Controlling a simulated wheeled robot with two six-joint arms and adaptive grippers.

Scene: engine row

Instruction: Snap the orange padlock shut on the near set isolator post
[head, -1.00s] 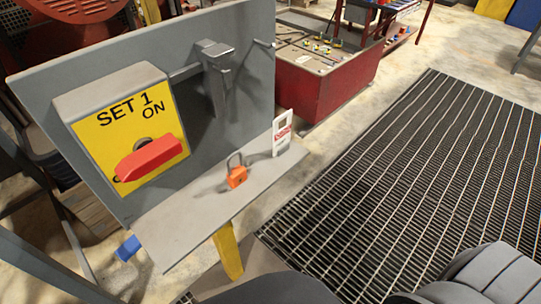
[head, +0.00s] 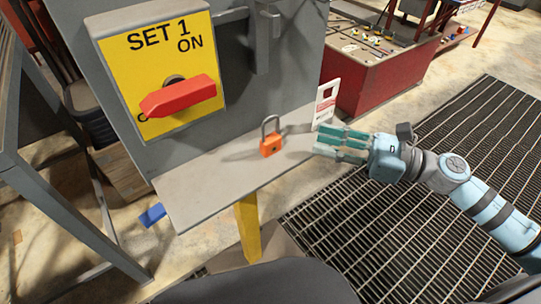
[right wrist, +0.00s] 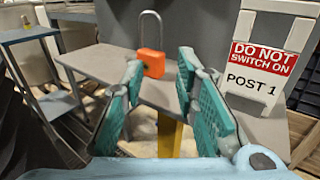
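The orange padlock (head: 271,144) stands upright on the grey shelf (head: 215,182) below the isolator panel, its metal shackle on top. In the right wrist view the padlock (right wrist: 152,63) is ahead, between and beyond the fingertips. The yellow isolator box (head: 158,75) reads "SET 1 ON" and has a red handle (head: 180,97) lying roughly level. A metal post or hasp (head: 264,35) is on the panel right of it. My right gripper (head: 318,141) is open and empty, right of the padlock; its fingers (right wrist: 158,75) are spread. My left gripper is not in view.
A white tag (head: 326,100) stands at the shelf's right end, close to my right gripper; it reads "DO NOT SWITCH ON POST 1" in the right wrist view (right wrist: 268,62). A red cabinet (head: 375,85) is behind. Floor grating (head: 340,240) lies right.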

